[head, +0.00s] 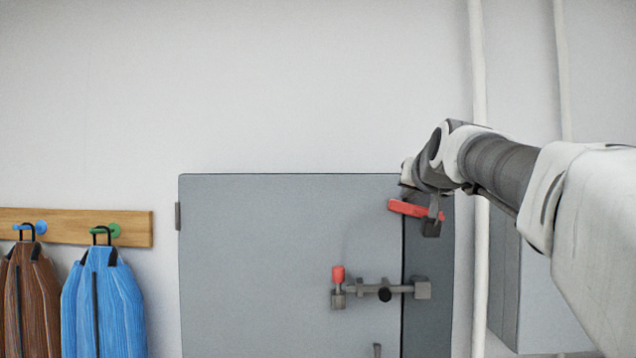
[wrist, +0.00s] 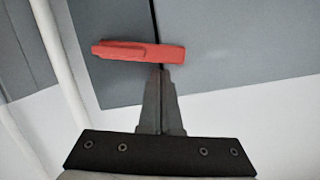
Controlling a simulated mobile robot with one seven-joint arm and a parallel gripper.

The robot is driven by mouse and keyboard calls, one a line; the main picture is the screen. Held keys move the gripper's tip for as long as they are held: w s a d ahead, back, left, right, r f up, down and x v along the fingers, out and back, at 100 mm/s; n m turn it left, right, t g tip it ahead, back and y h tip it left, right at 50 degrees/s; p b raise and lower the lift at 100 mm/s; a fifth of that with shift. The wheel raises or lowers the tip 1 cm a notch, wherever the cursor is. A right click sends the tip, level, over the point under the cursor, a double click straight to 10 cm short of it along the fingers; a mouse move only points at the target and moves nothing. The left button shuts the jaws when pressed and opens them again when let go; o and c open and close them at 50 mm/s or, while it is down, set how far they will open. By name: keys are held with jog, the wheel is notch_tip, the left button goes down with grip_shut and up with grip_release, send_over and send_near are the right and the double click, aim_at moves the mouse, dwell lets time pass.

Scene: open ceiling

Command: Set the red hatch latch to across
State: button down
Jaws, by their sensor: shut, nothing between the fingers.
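The red hatch latch (head: 416,209) is a flat red bar near the top right corner of the grey hatch (head: 290,230). It lies close to level, its right end slightly lower, and spans the seam between the hatch and its darker frame. In the wrist view the red latch (wrist: 125,50) also crosses the dark seam. My gripper (head: 433,222) is shut and empty at the right part of the latch. In the wrist view my gripper's fingertips (wrist: 162,76) are just below the bar's edge. I cannot tell whether they touch it.
A grey sliding bolt (head: 370,289) with a red-tipped handle (head: 338,274) sits lower on the hatch. A white pipe (head: 480,250) runs upright to the right. Brown (head: 30,295) and blue (head: 103,305) jackets hang from a wooden rail (head: 70,225) on the left.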

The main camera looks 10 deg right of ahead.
dwell(0.3)
jog(key=shift+a+f+n+b, duration=0.3)
jog(key=shift+f+b, duration=0.15)
jog(key=shift+f, duration=0.1)
jog(key=shift+a+f+n+b, duration=0.2)
jog(key=shift+f+n+b, duration=0.1)
jog(key=shift+f+b, duration=0.2)
jog(key=shift+w+f, duration=0.1)
jog(key=shift+f, duration=0.05)
